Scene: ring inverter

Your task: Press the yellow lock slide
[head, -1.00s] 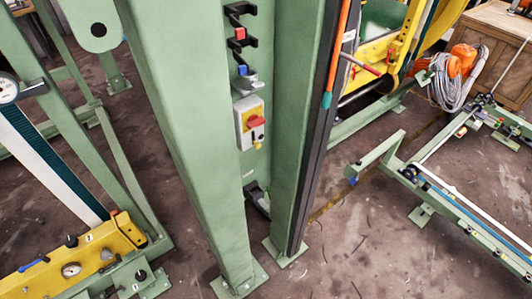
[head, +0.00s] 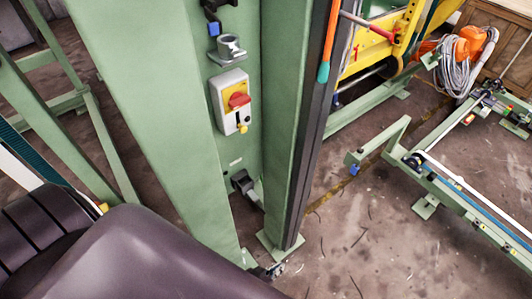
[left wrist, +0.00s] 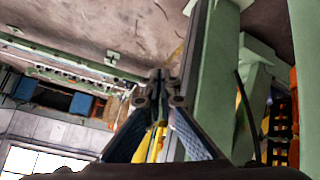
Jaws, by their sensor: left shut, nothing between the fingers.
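A light grey switch box (head: 231,102) is fixed to the green column in the head view. It has a red handle (head: 239,100) on a yellow plate. The small yellow lock slide (head: 243,128) shows at the box's lower edge. My left arm comes in dark and large from the lower left, and my left gripper (head: 272,271) shows small at the bottom, well below the box and apart from it. In the left wrist view the left gripper (left wrist: 160,88) is shut with its fingertips together and empty. I cannot make out the lock slide there. My right gripper is not in view.
Green posts (head: 160,110) flank the box on both sides. A grey round holder (head: 229,47) sits just above it and a dark bracket (head: 243,183) below. An orange and teal rod (head: 325,60) runs along the right post. Open floor (head: 350,240) lies to the right.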

